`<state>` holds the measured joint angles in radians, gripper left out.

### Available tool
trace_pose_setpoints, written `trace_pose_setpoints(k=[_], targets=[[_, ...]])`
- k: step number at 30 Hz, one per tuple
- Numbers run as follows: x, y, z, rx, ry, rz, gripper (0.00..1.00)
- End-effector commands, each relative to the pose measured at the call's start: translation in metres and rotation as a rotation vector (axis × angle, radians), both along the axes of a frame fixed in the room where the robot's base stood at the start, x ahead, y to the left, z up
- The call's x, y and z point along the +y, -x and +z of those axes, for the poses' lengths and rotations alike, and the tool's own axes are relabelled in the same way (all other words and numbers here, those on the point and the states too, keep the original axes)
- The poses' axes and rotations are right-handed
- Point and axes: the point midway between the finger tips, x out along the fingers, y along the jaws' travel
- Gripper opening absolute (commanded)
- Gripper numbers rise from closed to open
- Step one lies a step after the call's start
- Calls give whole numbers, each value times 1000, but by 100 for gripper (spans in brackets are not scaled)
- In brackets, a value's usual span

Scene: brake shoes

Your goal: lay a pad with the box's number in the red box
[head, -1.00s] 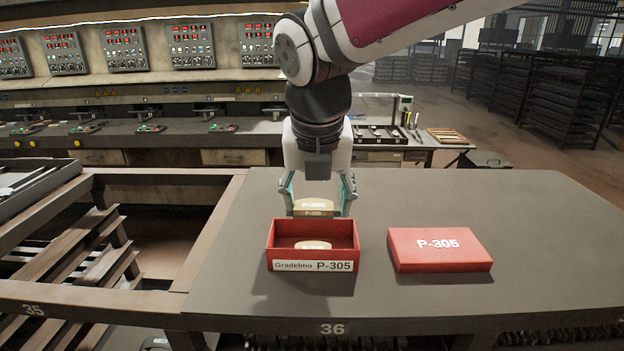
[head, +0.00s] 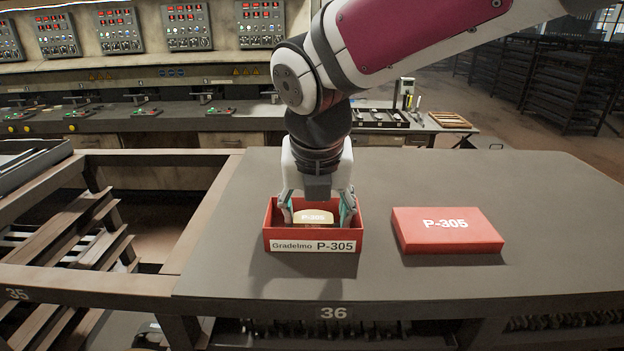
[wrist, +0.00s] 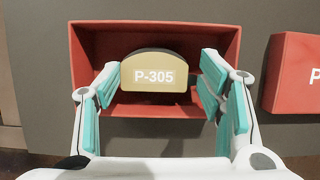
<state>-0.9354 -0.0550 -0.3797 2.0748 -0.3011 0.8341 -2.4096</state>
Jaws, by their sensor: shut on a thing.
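The open red box (head: 290,235) stands on the table, with a white label reading Gradelmo P-305 on its front. My gripper (head: 316,212) reaches down into it, shut on a tan pad (head: 313,217) marked P-305. The pad also shows in the wrist view (wrist: 153,72) between the teal fingers, inside the outline of the red box (wrist: 222,40). I cannot tell whether the held pad touches what lies below. The second pad in the box is hidden now.
A red lid (head: 480,238) marked P-305 lies on the table (head: 540,200) to the right of the box. Free table lies behind the lid and to its right. A metal rack frame (head: 100,285) stands at the left.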

Motion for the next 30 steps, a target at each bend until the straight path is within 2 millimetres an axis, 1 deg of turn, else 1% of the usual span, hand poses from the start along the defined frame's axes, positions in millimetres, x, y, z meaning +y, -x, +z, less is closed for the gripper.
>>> trace_pose_setpoints(k=[5, 6, 9, 16, 17, 18, 20, 30], targets=[[0, 0, 0, -1, 0, 0, 29], [0, 0, 0, -1, 0, 0, 64], [0, 0, 0, -1, 0, 0, 86], [0, 0, 0, 0, 0, 0, 86], [0, 0, 0, 0, 0, 0, 83], [0, 0, 0, 0, 0, 0, 77], [0, 0, 0, 0, 0, 0, 71], [0, 0, 1, 0, 0, 0, 71]])
